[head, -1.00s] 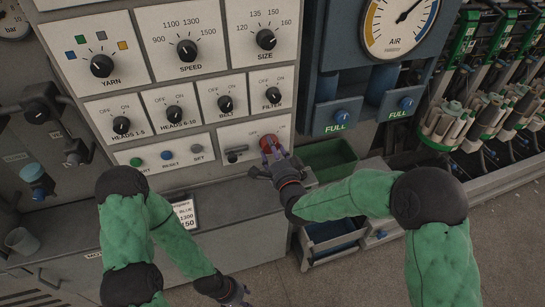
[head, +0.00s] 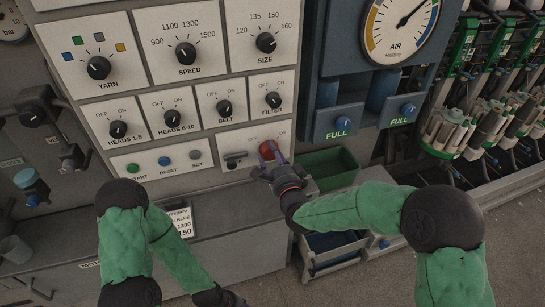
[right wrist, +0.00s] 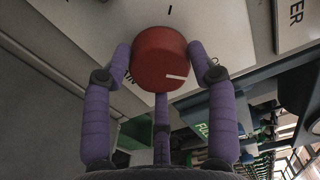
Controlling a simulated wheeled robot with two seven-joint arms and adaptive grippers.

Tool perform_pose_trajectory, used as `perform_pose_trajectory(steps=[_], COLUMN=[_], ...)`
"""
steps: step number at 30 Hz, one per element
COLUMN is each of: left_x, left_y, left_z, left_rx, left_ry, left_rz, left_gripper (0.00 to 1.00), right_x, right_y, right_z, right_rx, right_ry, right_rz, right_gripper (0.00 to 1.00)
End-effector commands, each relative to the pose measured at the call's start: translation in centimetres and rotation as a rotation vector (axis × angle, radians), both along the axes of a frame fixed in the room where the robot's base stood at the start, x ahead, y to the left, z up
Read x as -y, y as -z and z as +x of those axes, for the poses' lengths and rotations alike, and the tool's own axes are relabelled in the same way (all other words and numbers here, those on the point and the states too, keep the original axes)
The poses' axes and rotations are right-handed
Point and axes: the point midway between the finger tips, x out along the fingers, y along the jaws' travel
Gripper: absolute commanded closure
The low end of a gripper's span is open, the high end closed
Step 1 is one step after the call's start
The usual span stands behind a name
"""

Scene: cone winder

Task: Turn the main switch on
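The main switch is a red round knob (head: 268,151) on a white plate low on the panel, with OFF and ON printed above it. My right gripper (head: 270,158) is at the knob. In the right wrist view the knob (right wrist: 160,58) sits between the spread purple fingers of the gripper (right wrist: 160,65), one on each side and a third below. The fingers look close beside the knob; I cannot tell whether they press on it. A white mark shows on its face, toward the lower right. My left gripper (head: 232,301) is cut off at the bottom edge.
Black selector knobs, such as the filter knob (head: 273,100) and belt knob (head: 224,107), sit just above. A small black lever (head: 234,162) is left of the switch. A green bin (head: 330,167) and blue FULL boxes (head: 338,124) stand to the right.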

Motion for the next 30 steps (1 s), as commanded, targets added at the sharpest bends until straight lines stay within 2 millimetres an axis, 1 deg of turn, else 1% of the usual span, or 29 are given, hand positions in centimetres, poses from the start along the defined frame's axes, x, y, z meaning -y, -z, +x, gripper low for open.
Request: perform_pose_trajectory(steps=[2, 11, 14, 16, 20, 30], left_x=[0.0, 0.0, 0.0, 0.0, 0.0, 0.0], left_y=[0.0, 0.0, 0.0, 0.0, 0.0, 0.0], left_z=[0.0, 0.0, 0.0, 0.0, 0.0, 0.0], left_rx=[0.000, 0.000, 0.000, 0.000, 0.000, 0.000], left_ry=[0.000, 0.000, 0.000, 0.000, 0.000, 0.000], left_rz=[0.000, 0.000, 0.000, 0.000, 0.000, 0.000], left_gripper=[0.60, 0.60, 0.60, 0.60, 0.60, 0.60], right_x=[0.0, 0.0, 0.1, 0.3, 0.9, 2.7], right_y=[0.0, 0.0, 0.0, 0.0, -0.1, 0.0], right_z=[0.0, 0.0, -0.3, -0.9, -2.6, -8.4], right_rx=[0.000, 0.001, 0.000, 0.000, 0.002, 0.001], right_ry=[0.000, 0.000, -0.001, -0.001, 0.000, 0.000], right_rz=[0.000, -0.002, -0.002, -0.002, -0.002, -0.002], right_gripper=[0.20, 0.20, 0.20, 0.20, 0.20, 0.20])
